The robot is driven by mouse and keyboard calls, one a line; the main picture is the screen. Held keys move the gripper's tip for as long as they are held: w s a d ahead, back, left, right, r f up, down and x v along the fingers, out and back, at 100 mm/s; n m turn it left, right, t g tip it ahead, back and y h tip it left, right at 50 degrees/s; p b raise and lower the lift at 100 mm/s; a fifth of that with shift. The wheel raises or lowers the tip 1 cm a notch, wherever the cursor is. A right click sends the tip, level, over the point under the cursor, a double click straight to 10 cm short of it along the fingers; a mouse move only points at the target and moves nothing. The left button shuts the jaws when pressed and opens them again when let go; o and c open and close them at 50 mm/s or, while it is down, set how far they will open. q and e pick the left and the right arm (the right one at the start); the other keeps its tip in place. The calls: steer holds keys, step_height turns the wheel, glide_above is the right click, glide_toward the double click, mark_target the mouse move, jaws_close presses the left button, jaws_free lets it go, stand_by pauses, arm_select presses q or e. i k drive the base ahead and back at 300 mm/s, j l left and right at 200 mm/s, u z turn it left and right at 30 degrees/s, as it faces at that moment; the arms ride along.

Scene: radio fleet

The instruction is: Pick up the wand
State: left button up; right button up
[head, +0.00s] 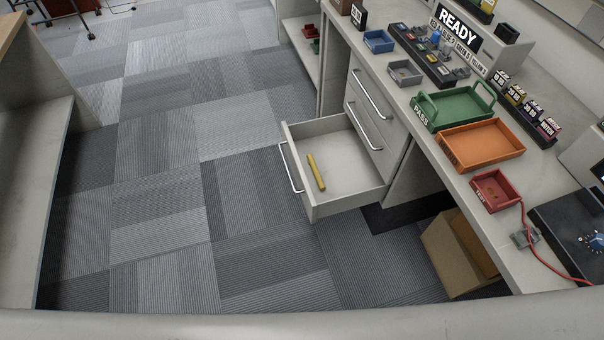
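Neither of my grippers shows in the head view.
The counter (455,185) holds a green PASS tray (455,108), an orange tray (482,146), a small red tray (495,190) and a READY sign (458,32). A cardboard box (455,258) stands below. Carpet (170,190) left of the drawer is clear.

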mark_target(311, 161)
steer(key=z, duration=3.7)
steer(key=u, duration=3.25)
steer(key=j, duration=0.25)
steer(key=j+z, duration=0.4)
steer(key=k+j+z, duration=0.15)
steer(key=j+z, duration=0.2)
steer(key=j, duration=0.25)
